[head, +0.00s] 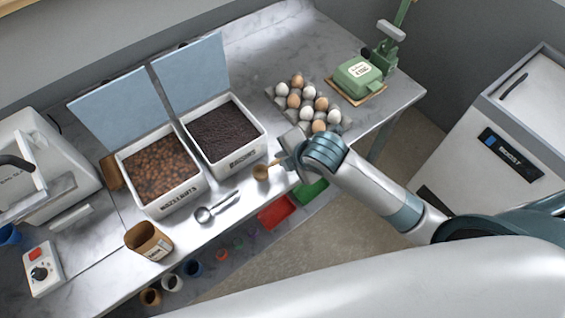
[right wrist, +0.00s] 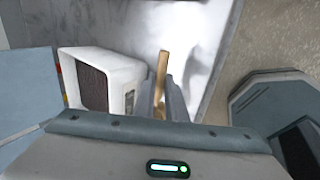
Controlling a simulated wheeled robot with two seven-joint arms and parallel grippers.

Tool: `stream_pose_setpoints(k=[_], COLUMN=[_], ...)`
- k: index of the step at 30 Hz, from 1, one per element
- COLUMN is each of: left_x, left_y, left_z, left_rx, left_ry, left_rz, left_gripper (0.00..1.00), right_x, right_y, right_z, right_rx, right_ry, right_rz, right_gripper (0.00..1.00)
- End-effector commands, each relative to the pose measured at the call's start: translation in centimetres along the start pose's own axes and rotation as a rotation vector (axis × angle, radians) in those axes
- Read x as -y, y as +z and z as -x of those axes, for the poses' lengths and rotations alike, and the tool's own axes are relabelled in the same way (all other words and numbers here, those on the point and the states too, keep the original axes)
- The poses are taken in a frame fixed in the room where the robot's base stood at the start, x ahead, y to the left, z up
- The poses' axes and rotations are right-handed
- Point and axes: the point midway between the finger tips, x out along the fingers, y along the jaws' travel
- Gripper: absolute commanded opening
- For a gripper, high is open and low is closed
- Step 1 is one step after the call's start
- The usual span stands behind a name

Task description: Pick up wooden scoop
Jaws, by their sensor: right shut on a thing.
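The wooden scoop (head: 261,173) is at the front edge of the marble counter, its bowl to the left of my right gripper (head: 283,163). My right gripper is shut on the scoop's handle. In the right wrist view the light wooden handle (right wrist: 162,70) stands up between the grey fingers (right wrist: 167,97). The fingers partly hide the scoop there, and I cannot tell whether its bowl touches the counter. My left gripper is not in view.
Bins of hazelnuts (head: 199,182) and dark beads (head: 263,140) stand open behind the scoop. An egg tray (head: 345,122) is behind my right arm. Red (head: 277,212) and green bins sit below.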

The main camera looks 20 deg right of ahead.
Motion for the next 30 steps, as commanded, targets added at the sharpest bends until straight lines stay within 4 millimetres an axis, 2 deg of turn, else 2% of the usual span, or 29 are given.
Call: stream_pose_setpoints(k=[2,12,18,23,30], left_x=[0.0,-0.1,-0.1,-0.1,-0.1], left_y=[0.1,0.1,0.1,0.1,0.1], left_z=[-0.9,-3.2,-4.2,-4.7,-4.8], left_rx=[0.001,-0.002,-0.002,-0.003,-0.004], left_ry=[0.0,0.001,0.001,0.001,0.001], left_rz=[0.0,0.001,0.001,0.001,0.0], left_gripper=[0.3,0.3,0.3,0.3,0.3], right_x=[-0.8,-0.7,-0.8,-0.8,-0.9], right_y=[0.1,6.0,8.7,10.1,10.8], right_z=[0.9,5.2,7.5,8.6,9.3], right_rx=[0.002,0.007,0.005,0.004,0.001], right_ry=[0.009,0.002,0.002,0.001,0.001], right_rz=[0.004,0.004,0.003,0.002,0.001], right_gripper=[0.0,0.0,0.0,0.0,0.0])
